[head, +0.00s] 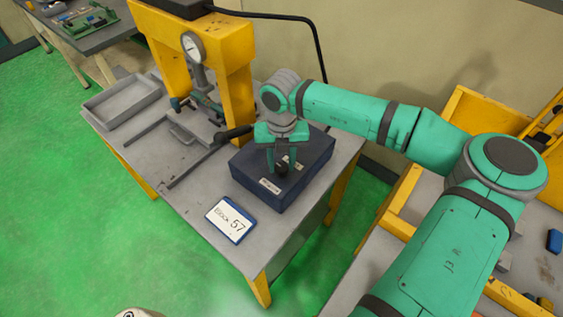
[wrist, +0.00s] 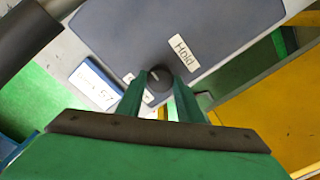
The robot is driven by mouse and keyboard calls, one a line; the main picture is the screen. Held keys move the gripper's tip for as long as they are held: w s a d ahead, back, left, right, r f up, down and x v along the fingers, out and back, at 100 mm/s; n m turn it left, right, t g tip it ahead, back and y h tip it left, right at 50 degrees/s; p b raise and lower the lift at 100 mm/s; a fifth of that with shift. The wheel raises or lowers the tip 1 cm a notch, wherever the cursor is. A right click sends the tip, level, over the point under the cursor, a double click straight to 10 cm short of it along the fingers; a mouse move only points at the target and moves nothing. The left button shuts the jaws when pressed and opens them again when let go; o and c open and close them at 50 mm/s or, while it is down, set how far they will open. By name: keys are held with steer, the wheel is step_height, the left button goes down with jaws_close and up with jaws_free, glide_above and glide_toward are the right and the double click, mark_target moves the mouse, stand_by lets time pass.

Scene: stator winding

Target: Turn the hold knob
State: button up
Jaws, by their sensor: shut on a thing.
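The hold knob (wrist: 160,76) is a round black knob with a pale pointer mark, on the top of a dark blue box (head: 296,186). A white label reading "Hold" (wrist: 185,52) is beside it in the wrist view. My gripper (wrist: 160,84) is shut on the knob, with one green finger on each side of it. In the head view my gripper (head: 281,168) points down onto the box, and the knob shows dark between the fingertips. A second label on the box is partly hidden by a finger in the wrist view.
A blue-framed card reading "57" (head: 231,220) lies in front of the box on the grey table (head: 190,190). A yellow press frame (head: 237,90) with a gauge stands behind left. A grey tray (head: 122,101) is at the far left. A yellow-framed bench (head: 400,217) is at right.

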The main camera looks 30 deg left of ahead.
mark_target(282, 167)
steer(key=n, duration=0.4)
steer(key=shift+n, duration=0.3)
steer(key=n, duration=0.4)
steer(key=shift+n, duration=0.3)
steer(key=n, duration=0.4)
steer(key=shift+n, duration=2.5)
steer(key=o, duration=1.1)
steer(key=shift+c, duration=0.2)
steer(key=shift+r, duration=0.15)
step_height(282, 167, up, 11)
steer(key=shift+f, duration=0.2)
